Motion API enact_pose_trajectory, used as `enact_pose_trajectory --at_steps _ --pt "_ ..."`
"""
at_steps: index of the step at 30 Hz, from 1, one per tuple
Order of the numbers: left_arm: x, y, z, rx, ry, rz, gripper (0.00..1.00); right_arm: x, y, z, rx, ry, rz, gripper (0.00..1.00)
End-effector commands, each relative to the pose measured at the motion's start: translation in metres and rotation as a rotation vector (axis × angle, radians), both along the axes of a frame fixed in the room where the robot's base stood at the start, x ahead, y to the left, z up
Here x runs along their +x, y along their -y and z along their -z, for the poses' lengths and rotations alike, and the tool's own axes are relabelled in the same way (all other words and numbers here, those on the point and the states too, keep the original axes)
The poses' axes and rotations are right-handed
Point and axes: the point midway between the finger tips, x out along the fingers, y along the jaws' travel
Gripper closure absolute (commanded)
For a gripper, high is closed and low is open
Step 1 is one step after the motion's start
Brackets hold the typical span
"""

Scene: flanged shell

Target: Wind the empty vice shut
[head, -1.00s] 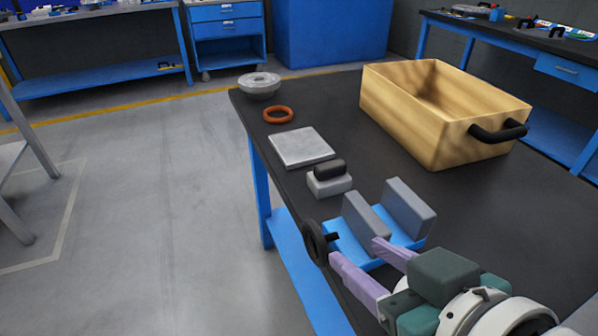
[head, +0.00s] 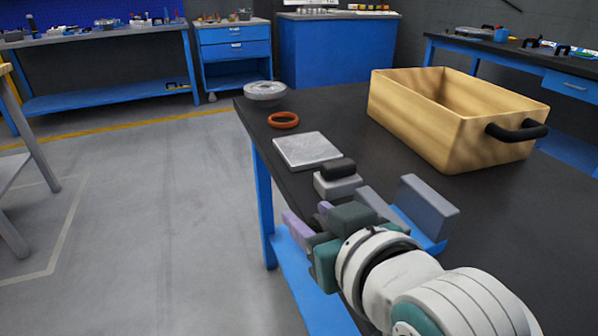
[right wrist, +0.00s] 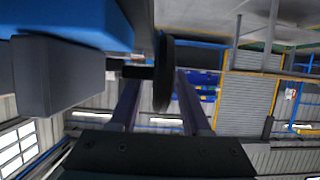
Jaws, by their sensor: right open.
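The vice has a blue base and two grey jaws. In the head view its right jaw (head: 428,208) stands clear, and its left jaw (head: 374,204) is partly hidden by my right arm. The jaws stand apart with an empty gap. My right gripper (head: 308,220) is at the vice's left end, covering the black handwheel there. In the right wrist view the handwheel (right wrist: 164,72) shows edge-on between the two open purple fingers (right wrist: 160,88), with space on both sides. A grey jaw (right wrist: 60,74) shows at left. My left gripper is not in view.
Behind the vice are a grey block with a black top (head: 338,178), a flat metal plate (head: 307,151), an orange ring (head: 283,120) and a flanged metal part (head: 265,91). A wooden crate (head: 420,118) stands at the back right. The bench's left edge is close to my gripper.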

Motion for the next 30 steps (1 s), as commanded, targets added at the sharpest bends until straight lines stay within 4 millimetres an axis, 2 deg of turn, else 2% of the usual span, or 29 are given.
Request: enact_pose_trajectory --at_steps 6,18,30 --pt "-0.0001 -0.0013 -0.0003 0.005 0.000 0.003 0.50 0.0002 0.0000 -0.0005 0.000 0.000 0.000 0.55" --pt "-0.0003 -0.0028 -0.0001 0.011 0.000 0.007 0.50 0.0000 0.0001 -0.0004 0.000 0.000 0.000 1.00" --pt "-0.0004 -0.0022 -0.0002 0.008 -0.001 0.006 0.50 -0.0001 0.0001 -0.0005 0.000 0.000 0.000 1.00"
